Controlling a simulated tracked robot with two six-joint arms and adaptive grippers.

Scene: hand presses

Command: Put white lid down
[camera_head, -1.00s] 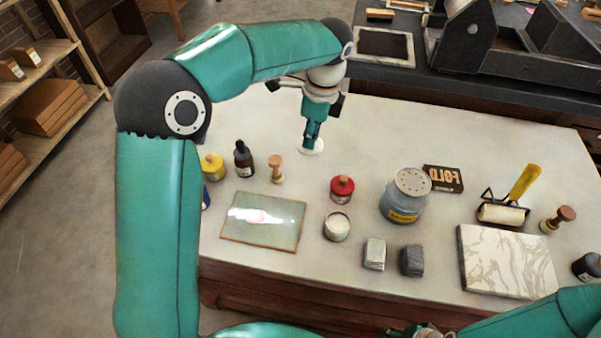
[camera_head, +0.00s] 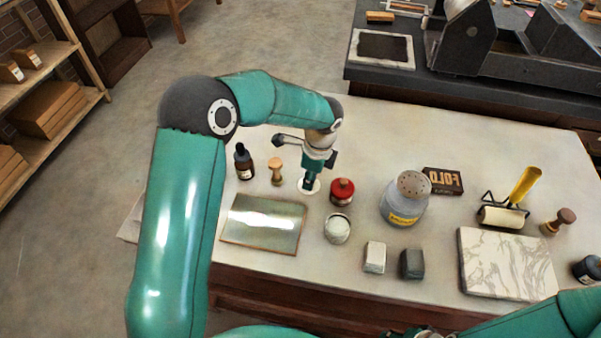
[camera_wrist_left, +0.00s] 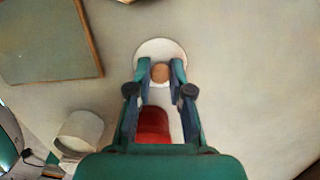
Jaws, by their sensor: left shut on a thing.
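The white lid (camera_head: 302,188) is a flat round disc with a small wooden knob, which shows in the left wrist view (camera_wrist_left: 161,72). My left gripper (camera_head: 309,182) points down and is shut on that knob. The lid is low over the pale table or on it; I cannot tell whether it touches. It is between a wooden-handled stamp and a red-lidded jar. An open white jar (camera_head: 337,230) stands nearer to me, below the red-lidded jar. Of my right arm, only links show at the lower right; its fingers are out of view.
The red-lidded jar (camera_head: 342,191) is close on the lid's right, the wooden stamp (camera_head: 277,171) on its left. A dark dropper bottle (camera_head: 243,161) and a greenish plate (camera_head: 263,223) are further left. The table (camera_head: 375,145) behind the lid is clear.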

